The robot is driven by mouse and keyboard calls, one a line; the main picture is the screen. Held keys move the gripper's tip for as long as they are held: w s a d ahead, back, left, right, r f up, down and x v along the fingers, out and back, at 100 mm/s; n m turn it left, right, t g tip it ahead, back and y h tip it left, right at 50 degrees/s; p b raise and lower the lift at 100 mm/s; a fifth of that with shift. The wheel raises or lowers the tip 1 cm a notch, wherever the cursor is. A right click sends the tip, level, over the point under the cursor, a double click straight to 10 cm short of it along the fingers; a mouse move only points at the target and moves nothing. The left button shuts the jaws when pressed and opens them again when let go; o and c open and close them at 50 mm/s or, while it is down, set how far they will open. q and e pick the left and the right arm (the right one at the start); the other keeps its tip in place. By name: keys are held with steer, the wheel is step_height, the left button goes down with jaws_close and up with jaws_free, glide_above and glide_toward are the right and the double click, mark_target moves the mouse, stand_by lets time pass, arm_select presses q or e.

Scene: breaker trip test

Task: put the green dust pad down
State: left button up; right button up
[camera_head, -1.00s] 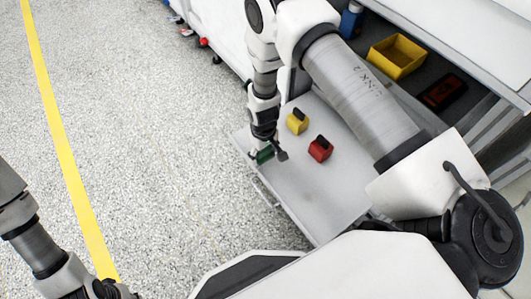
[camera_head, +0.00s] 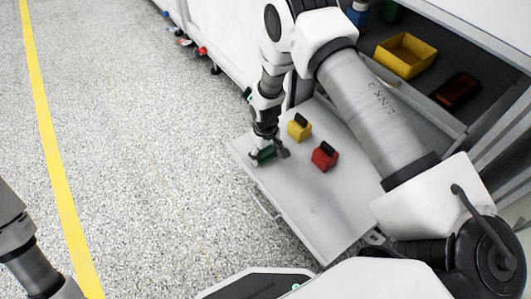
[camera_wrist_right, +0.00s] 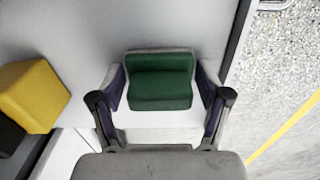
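The green dust pad (camera_head: 265,154) is near the left edge of the grey tray surface (camera_head: 315,205). In the right wrist view the green pad (camera_wrist_right: 160,82) sits between the two fingers of my right gripper (camera_wrist_right: 160,88), one against each side. My right gripper (camera_head: 269,150) points down over the tray in the head view. I cannot tell whether the pad touches the surface. My left arm enters at the lower left of the head view, and its gripper is out of the picture.
A yellow block (camera_head: 299,128) and a red block (camera_head: 325,157), both with black tops, stand on the tray right of the gripper. A yellow bin (camera_head: 404,55) and a dark red item (camera_head: 457,90) lie on the shelf behind. The tray's front is clear.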

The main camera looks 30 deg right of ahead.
mark_target(266, 149)
stand_by(0.3)
step_height(266, 149, up, 12)
steer(key=p, duration=0.5)
steer(key=shift+r+p, duration=0.25)
steer(key=shift+p, duration=0.05)
steer(key=shift+m, duration=0.5)
steer(key=s+f, duration=0.2)
steer(key=s, duration=0.2)
steer(key=s+f, duration=0.3)
steer(key=s, duration=0.2)
steer(key=s+a+f, duration=0.1)
steer(key=s+f, duration=0.2)
steer(key=s, duration=0.2)
steer(key=shift+s+f, duration=0.15)
steer(key=shift+f, duration=0.1)
steer(key=shift+m, duration=0.3)
steer(key=s, duration=0.4)
steer(key=s+f, duration=0.1)
steer(key=s, duration=0.2)
steer(key=shift+a+f, duration=0.1)
steer(key=s, duration=0.4)
steer(key=s+r, duration=0.1)
steer(key=s, duration=0.1)
steer(key=shift+s, duration=0.4)
